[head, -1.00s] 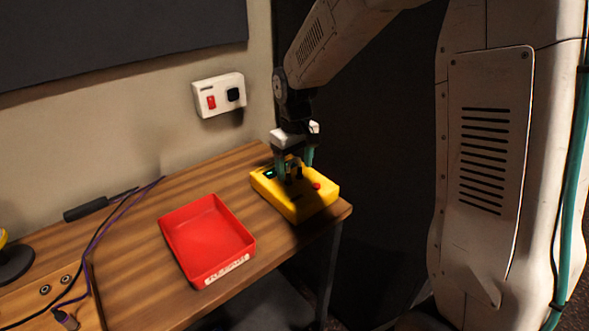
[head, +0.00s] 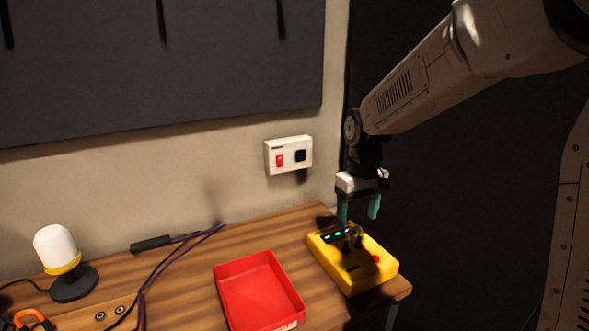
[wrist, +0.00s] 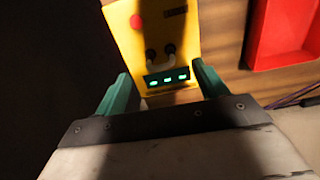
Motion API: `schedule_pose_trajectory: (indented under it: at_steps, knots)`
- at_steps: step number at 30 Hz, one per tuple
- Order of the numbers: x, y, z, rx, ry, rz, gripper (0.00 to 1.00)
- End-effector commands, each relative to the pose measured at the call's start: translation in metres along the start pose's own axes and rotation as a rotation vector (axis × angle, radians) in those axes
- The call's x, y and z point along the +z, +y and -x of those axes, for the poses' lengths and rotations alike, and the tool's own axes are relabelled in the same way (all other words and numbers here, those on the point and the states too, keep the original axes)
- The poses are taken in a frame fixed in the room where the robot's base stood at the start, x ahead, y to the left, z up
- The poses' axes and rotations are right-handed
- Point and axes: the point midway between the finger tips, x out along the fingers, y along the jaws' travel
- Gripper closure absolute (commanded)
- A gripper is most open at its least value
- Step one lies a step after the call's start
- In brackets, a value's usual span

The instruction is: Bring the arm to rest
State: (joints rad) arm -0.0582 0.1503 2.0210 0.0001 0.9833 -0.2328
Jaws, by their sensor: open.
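My gripper (head: 358,208) is open and empty, with its teal fingers apart and pointing down. It hangs above the yellow box (head: 350,268) and looks clear of it. The yellow box has a red button, dark knobs or plugs and a small display with green lights. In the wrist view the yellow box (wrist: 172,62) lies beyond and between my open fingertips (wrist: 162,85), with the lit display facing my gripper.
A red tray (head: 262,290) sits left of the yellow box; its inside looks empty. A white lamp (head: 57,250), cables and a dark pen-like tool (head: 152,243) are further left. A white switch box (head: 289,155) is on the wall behind.

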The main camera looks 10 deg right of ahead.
Motion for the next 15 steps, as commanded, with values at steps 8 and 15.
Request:
schedule_pose_trajectory:
  at_steps: [8, 15]
  knots:
    - [0.087, -0.017, 0.011, -0.017, -0.101, -0.113, 0.28]
    - [0.181, -0.035, 0.043, -0.010, -0.081, -0.208, 0.28]
